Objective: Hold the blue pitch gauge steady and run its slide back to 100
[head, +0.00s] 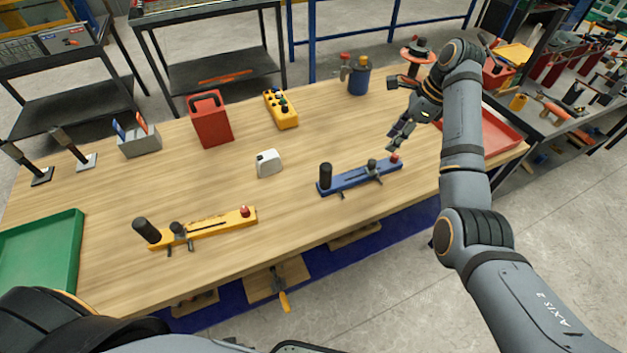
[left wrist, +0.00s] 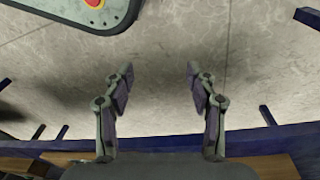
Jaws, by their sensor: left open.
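The blue pitch gauge (head: 350,180) lies on the wooden bench, right of the middle in the head view. A black upright handle (head: 325,177) stands at its left end and a red knob (head: 394,158) at its right end. Its slide, with a dark knob (head: 372,166), sits on the bar nearer the red end. My right gripper (head: 399,136) hangs above and just behind the red end, apart from the gauge; its finger gap is unclear. My left gripper (left wrist: 158,76) is open and empty in the left wrist view, with floor beyond it. The scale marks are too small to read.
A similar yellow gauge (head: 205,228) lies front left. A white block-shaped item (head: 268,163) stands between the gauges. A red container (head: 209,120), yellow button box (head: 281,109) and blue cup (head: 359,79) stand behind. A green tray (head: 72,250) is left, a red tray (head: 505,140) right.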

